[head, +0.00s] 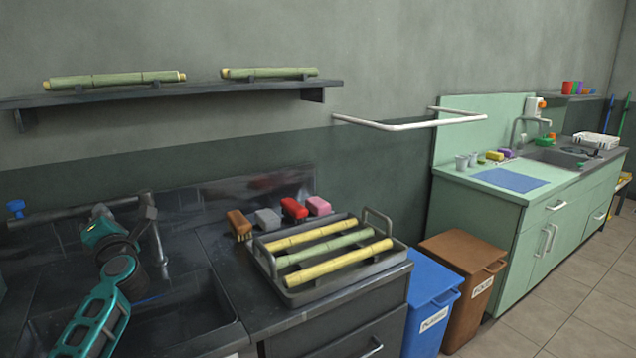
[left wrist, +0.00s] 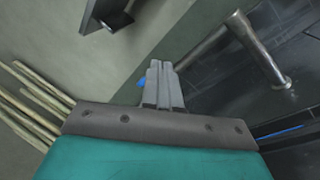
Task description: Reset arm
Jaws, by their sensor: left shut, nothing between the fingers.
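My left arm, teal and dark grey, reaches up over the dark sink at the lower left of the head view. Its gripper (head: 100,211) is in front of the wall pipe and left of the tap. In the left wrist view the two grey fingers (left wrist: 161,66) are together with nothing between them. A blue knob (left wrist: 142,82) shows partly behind them. My right gripper is in neither view.
The tap (head: 157,240) stands close right of my left gripper. A shelf (head: 200,92) with two canes hangs above. Blue (head: 430,290) and brown (head: 465,262) bins stand right.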

